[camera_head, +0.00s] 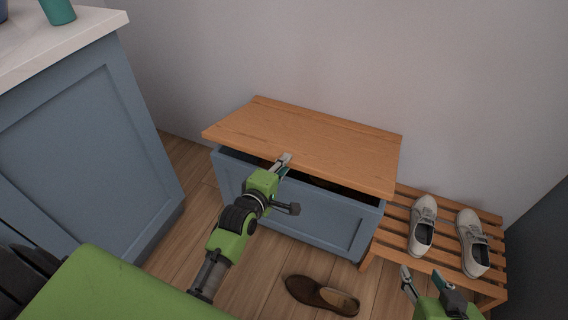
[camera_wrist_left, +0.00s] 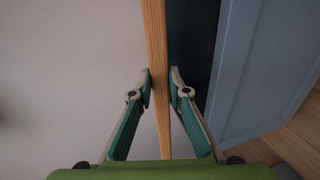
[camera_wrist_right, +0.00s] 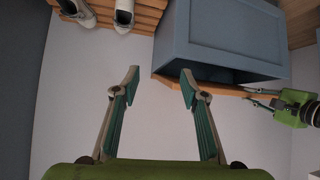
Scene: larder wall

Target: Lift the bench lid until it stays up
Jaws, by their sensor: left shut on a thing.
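The bench is a blue box (camera_head: 300,206) with a wooden lid (camera_head: 310,142) in the head view. The lid is raised a little at the front, with a dark gap between it and the box. My left gripper (camera_head: 284,162) is shut on the lid's front edge. In the left wrist view, the fingers (camera_wrist_left: 161,88) pinch the lid's edge (camera_wrist_left: 155,45) from both sides. My right gripper (camera_head: 430,278) is open and empty, in front of the shoe rack. In the right wrist view its fingers (camera_wrist_right: 157,82) are apart with nothing between them.
A slatted wooden shoe rack (camera_head: 395,238) with two pale shoes (camera_head: 424,222) stands right of the bench. A brown shoe (camera_head: 320,296) lies on the floor in front. A blue cabinet (camera_head: 90,150) with a pale top stands at the left. A wall is behind the bench.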

